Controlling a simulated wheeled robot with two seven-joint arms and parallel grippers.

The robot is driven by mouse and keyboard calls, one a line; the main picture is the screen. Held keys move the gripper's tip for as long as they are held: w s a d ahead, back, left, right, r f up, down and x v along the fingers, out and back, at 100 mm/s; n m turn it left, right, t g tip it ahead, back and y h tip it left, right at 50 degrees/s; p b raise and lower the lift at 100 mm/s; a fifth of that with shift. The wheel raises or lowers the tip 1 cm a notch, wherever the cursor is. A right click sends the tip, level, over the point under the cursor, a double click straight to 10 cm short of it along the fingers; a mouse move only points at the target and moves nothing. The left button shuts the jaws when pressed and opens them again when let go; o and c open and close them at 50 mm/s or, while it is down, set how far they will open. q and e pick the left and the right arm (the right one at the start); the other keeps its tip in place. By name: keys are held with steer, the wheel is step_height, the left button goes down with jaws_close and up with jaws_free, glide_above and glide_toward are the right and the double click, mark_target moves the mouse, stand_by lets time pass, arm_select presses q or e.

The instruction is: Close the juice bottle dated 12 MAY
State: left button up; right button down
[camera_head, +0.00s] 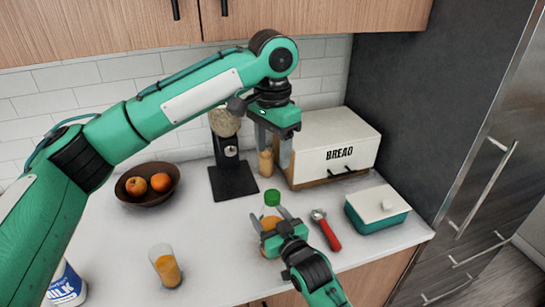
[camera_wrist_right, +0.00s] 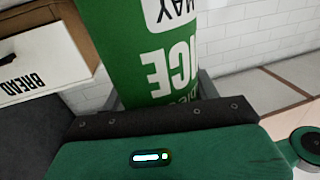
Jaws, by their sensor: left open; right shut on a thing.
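A juice bottle (camera_head: 270,224) with orange contents stands on the counter, with a green cap (camera_head: 271,197) at its top. I cannot tell whether the cap is seated. My right gripper (camera_head: 271,215) is shut around the bottle. In the right wrist view the bottle's green label (camera_wrist_right: 125,55) fills the space between the fingers. Its white date patch (camera_wrist_right: 172,12) reads "MAY"; the day number is out of view. My left gripper (camera_head: 274,156) is open and empty, fingers down, above and behind the cap, apart from it.
A bread box (camera_head: 330,147) stands behind, with a small bottle (camera_head: 265,163) beside it. A coffee grinder (camera_head: 232,178), fruit bowl (camera_head: 135,200), glass of juice (camera_head: 165,265), milk (camera_head: 66,284), red-handled tool (camera_head: 327,230) and teal butter dish (camera_head: 376,216) surround the bottle.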

steer(key=shift+c, duration=1.5)
jaws_free()
arm_select(q)
steer(key=shift+f+b, duration=1.6)
steer(key=shift+b, duration=0.05)
arm_select(e)
steer(key=v, duration=1.4)
steer(key=shift+w, duration=0.1)
